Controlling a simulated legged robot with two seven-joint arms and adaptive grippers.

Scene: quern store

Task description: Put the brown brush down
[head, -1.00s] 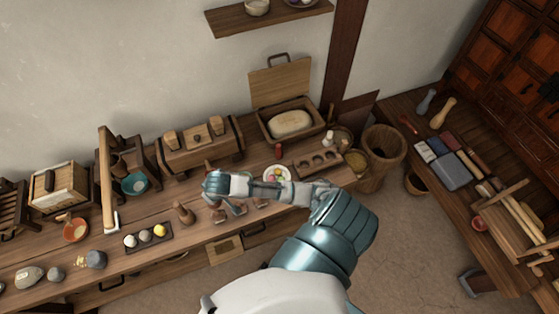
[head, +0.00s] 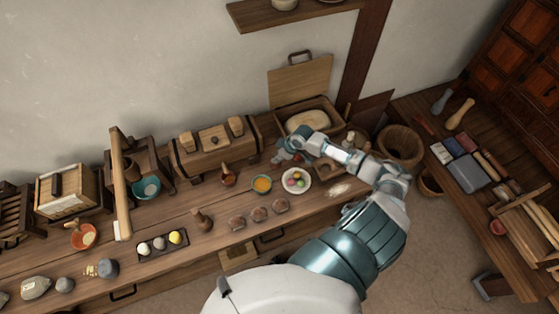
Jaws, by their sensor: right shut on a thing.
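My right gripper (head: 284,156) is at the back of the long workbench, just in front of the open wooden box with a pale loaf of dough (head: 306,121). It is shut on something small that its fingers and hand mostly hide. I take it to be the brown brush, but I cannot make out its shape or whether it touches the bench. The right arm reaches in from the lower right over the bench. My left gripper is not in view.
Brown lumps (head: 259,214) lie in front. The front edge has some bare wood.

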